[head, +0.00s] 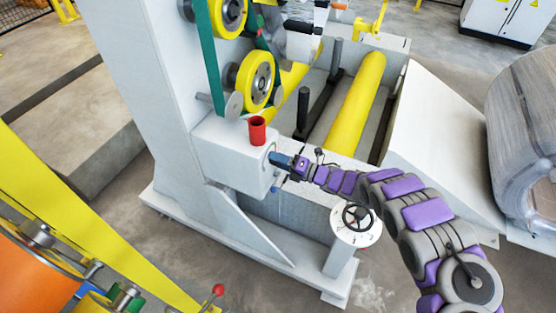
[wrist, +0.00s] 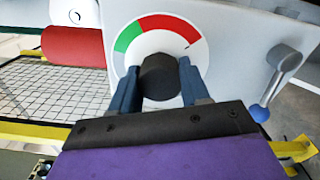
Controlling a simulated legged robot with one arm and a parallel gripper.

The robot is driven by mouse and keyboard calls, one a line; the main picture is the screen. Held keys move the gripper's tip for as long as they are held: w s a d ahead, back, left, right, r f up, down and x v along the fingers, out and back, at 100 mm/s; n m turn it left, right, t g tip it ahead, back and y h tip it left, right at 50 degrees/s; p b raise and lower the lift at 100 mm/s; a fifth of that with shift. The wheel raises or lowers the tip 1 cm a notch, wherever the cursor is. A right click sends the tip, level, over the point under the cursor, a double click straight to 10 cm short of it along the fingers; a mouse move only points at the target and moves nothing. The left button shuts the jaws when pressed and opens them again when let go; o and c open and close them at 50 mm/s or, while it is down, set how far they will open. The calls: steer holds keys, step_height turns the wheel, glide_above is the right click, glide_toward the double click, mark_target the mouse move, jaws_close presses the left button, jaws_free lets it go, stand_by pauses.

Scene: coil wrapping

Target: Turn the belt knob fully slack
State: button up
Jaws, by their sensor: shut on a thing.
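The belt knob (wrist: 159,76) is a dark round knob in the middle of a white dial (wrist: 128,60) in the wrist view. The dial has a green arc at upper left and a red arc across the top and upper right. A small dark mark shows near the right end of the red arc. My gripper (wrist: 160,88) has its two blue fingers on either side of the knob, shut on it. In the head view my gripper (head: 277,160) reaches the side of the white machine box (head: 232,155); the knob is hidden there.
A blue-grey lever with a ball end (wrist: 259,113) sits right of the dial. A red cylinder (wrist: 73,47) and mesh (wrist: 50,90) are at left. In the head view, a handwheel (head: 357,217) stands below my arm, and a green belt (head: 207,60) runs over yellow wheels (head: 255,80).

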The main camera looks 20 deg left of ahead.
steer(key=n, duration=0.3)
steer(key=shift+s+f+n, duration=0.25)
steer(key=shift+f+n, duration=0.05)
steer(key=shift+f, duration=0.1)
steer(key=n, duration=0.5)
steer(key=shift+f+n, duration=0.1)
steer(key=shift+n, duration=0.2)
steer(key=n, duration=0.3)
steer(key=shift+w, duration=0.1)
steer(key=shift+o, duration=0.2)
steer(key=shift+w+d+n, duration=0.1)
steer(key=shift+n, duration=2.1)
steer(key=o, duration=0.9)
steer(key=shift+w, duration=0.2)
steer(key=shift+c, duration=0.2)
steer(key=shift+o, duration=0.7)
